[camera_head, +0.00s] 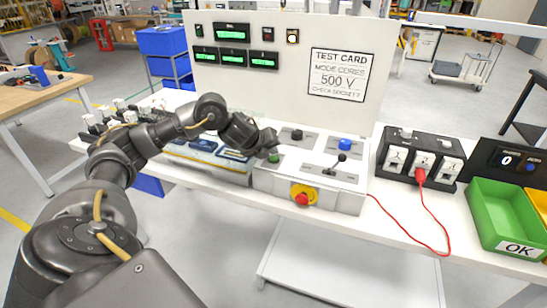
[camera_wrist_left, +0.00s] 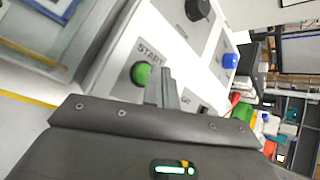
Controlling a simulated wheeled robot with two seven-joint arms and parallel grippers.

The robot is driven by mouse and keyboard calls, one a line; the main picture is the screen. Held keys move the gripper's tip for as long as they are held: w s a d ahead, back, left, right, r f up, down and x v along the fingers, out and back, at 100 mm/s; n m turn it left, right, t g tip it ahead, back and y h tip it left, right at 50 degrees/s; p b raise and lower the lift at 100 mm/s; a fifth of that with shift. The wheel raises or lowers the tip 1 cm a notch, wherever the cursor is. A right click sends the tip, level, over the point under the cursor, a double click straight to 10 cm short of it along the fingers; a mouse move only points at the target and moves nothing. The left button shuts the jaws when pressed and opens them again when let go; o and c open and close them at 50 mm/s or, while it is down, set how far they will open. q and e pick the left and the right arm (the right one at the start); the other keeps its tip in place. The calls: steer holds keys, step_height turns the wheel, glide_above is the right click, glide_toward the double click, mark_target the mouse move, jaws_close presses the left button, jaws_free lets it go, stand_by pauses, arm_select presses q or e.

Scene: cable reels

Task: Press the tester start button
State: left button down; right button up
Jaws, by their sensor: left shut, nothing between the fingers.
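The tester (camera_head: 310,190) is a white console on the bench with knobs, a lever and buttons on its sloped top. Its green start button (camera_head: 273,157) is at the console's left end. In the left wrist view the green button (camera_wrist_left: 141,73) sits beside the word START. My left gripper (camera_head: 270,150) is shut and empty, reaching down at the button. In the left wrist view its closed fingers (camera_wrist_left: 158,82) appear right beside the button and partly overlap its edge. Whether they touch it, I cannot tell. My right gripper is in neither view.
A black socket box (camera_head: 422,160) with a red cable and a green OK bin (camera_head: 505,218) stand to the right.

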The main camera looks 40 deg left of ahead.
mark_target(271, 159)
arm_select(q)
steer(key=shift+r, duration=0.1)
step_height(271, 159, up, 5)
steer(key=p, duration=0.5)
stand_by(0.7)
